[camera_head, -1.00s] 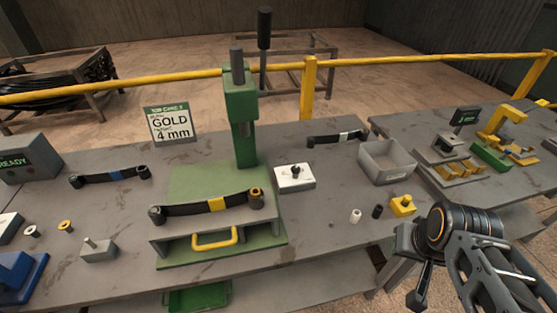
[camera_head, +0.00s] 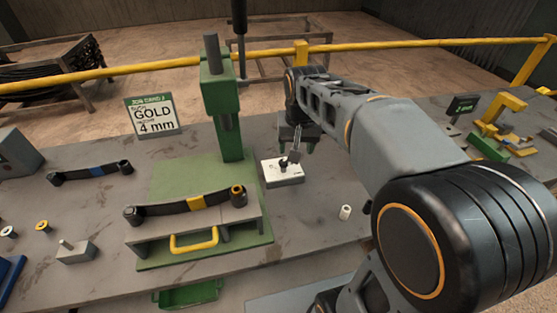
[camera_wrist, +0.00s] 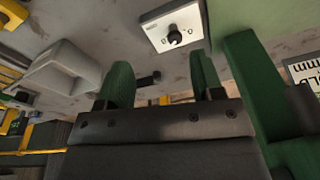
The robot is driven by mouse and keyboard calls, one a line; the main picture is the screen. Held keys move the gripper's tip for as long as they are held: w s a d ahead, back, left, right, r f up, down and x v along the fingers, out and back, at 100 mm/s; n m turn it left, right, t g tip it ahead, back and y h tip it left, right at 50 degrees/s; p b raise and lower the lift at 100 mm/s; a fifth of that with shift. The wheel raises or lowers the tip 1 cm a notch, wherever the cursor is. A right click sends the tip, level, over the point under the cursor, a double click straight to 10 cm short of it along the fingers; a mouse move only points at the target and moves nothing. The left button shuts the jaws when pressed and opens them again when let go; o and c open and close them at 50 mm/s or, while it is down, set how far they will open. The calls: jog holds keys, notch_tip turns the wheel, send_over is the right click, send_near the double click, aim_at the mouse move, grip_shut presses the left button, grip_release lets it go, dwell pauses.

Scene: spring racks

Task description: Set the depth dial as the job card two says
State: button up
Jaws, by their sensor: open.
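The depth dial is a black knob on a white plate (camera_head: 283,173), right of the green press on the bench. It also shows in the wrist view as a black knob (camera_wrist: 175,37) with small markings around it that I cannot read. My gripper (camera_head: 297,143) is just behind and above the dial, its two fingers apart and empty. In the wrist view my gripper (camera_wrist: 160,75) has green fingers, with the dial beyond them and not between them.
The green press (camera_head: 217,95) stands left of the dial, close to my gripper. A leaf spring with a gold band (camera_head: 196,202) lies on the press stand. A white cylinder (camera_head: 345,212) stands right of the dial. A grey bin (camera_wrist: 62,68) shows in the wrist view.

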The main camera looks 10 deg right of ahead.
jog(key=m+g, duration=0.2)
send_over(283, 161)
jog(key=f, duration=0.2)
notch_tip(283, 161, down, 13)
jog(key=shift+f+b, duration=0.15)
jog(key=shift+b, duration=0.3)
jog(key=shift+c, duration=0.4)
jog(key=c, duration=0.8)
jog(key=shift+c, duration=0.2)
